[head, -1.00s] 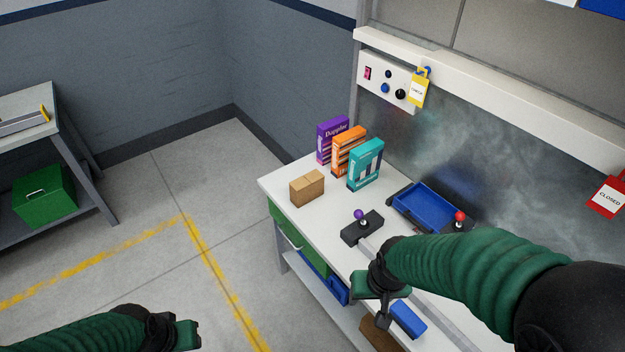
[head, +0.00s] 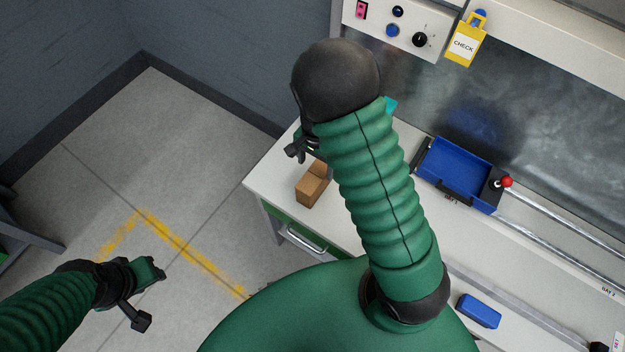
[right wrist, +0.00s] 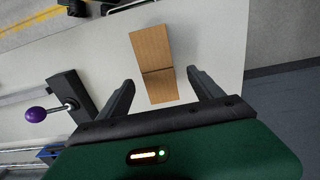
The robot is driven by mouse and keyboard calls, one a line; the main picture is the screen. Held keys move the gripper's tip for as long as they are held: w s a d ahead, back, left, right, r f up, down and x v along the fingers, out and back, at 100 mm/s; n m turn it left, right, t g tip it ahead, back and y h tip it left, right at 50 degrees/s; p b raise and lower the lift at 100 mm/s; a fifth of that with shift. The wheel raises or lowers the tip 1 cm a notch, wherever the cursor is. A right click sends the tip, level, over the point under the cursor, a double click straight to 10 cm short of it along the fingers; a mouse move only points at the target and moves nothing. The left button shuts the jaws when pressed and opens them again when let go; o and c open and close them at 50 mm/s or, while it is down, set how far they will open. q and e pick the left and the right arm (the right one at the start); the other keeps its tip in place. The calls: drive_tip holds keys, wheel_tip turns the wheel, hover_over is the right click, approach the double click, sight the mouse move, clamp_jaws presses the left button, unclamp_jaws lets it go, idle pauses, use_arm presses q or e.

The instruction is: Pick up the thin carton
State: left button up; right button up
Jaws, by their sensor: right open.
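A small brown carton (head: 312,185) with a seam across it sits on the white table near its left edge in the head view, partly covered by my right arm. In the right wrist view the brown carton (right wrist: 152,60) lies ahead, between the lines of the two fingers. My right gripper (head: 302,148) is open and empty above the table, apart from the carton as far as I can tell.
A black block with a purple knob (right wrist: 37,115) stands beside the brown carton in the right wrist view. A blue tray (head: 455,170), a red-knobbed lever (head: 506,182) and a blue block (head: 479,311) are farther right on the table.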

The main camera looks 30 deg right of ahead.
sight(319, 175)
drive_tip(key=f, duration=0.1)
drive_tip(key=s+f, duration=0.1)
drive_tip(key=f, duration=0.1)
drive_tip(key=shift+s+d+f, duration=0.1)
drive_tip(key=f, duration=0.3)
drive_tip(key=w+a+f, duration=0.1)
drive_tip(key=f, duration=0.1)
drive_tip(key=shift+p, duration=0.35)
drive_tip(key=shift+s+d+r, duration=0.1)
drive_tip(key=shift+s+d, duration=0.05)
drive_tip(key=shift+s, duration=0.1)
drive_tip(key=c, duration=0.4)
drive_tip(key=shift+w, duration=0.1)
clamp_jaws()
